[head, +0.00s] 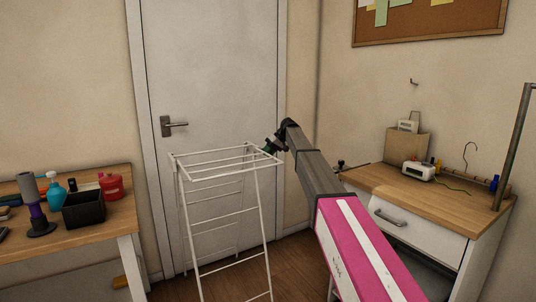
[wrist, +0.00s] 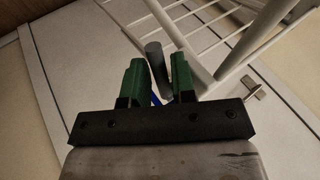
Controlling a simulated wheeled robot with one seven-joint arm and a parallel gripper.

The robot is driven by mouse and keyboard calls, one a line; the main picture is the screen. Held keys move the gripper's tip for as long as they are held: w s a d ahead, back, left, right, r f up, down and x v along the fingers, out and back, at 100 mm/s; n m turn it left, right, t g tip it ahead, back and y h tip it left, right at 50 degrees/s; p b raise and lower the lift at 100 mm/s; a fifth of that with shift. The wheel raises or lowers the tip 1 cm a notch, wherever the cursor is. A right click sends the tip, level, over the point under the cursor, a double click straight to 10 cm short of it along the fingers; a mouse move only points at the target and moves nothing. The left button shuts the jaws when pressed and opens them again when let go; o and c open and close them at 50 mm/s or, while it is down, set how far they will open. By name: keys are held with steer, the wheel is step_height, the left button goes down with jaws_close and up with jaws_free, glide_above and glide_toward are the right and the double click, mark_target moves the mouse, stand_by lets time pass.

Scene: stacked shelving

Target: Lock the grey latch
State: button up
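The grey latch (wrist: 154,55) shows in the wrist view as a short, dark grey rounded piece beside a white bar of the drying rack. My gripper (wrist: 158,75) has two green fingers standing apart, with the grey piece in or just beyond the gap between them. I cannot tell whether either finger touches it. In the head view my gripper (head: 272,146) is at the top right corner of the white drying rack (head: 262,205); the latch is too small or hidden to make out there. A small blue bit shows between the fingers in the wrist view.
The rack stands before a white door (head: 215,60) with a metal handle (head: 173,126). A wooden desk (head: 440,200) with a drawer is at right. A table (head: 100,222) with a black bin (head: 84,209) and bottles is at left. Floor shows between them.

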steer(key=s+v, duration=0.1)
steer(key=v, duration=0.9)
steer(key=shift+w+d+r, duration=0.25)
steer(key=shift+w+r, duration=0.1)
steer(key=shift+w, duration=0.2)
steer(key=s+d+f+m+t+h, duration=0.15)
steer(key=s+d+f, duration=0.35)
steer(key=s+f, duration=0.75)
steer(key=s+d+f+m+g+h, duration=0.1)
steer(key=s+d+f+m+h, duration=0.3)
steer(key=s+f, duration=0.85)
steer(key=s+d+f, duration=0.3)
steer(key=s+f, duration=0.3)
steer(key=s, duration=0.3)
steer(key=s+d+f+m+h, duration=0.1)
steer(key=s+d+f, duration=0.3)
steer(key=s+f, duration=0.2)
steer(key=s+d+f+m+h, duration=0.1)
steer(key=s+d+f, duration=0.3)
steer(key=s+f, duration=0.3)
steer(key=s, duration=0.4)
steer(key=shift+s, duration=0.35)
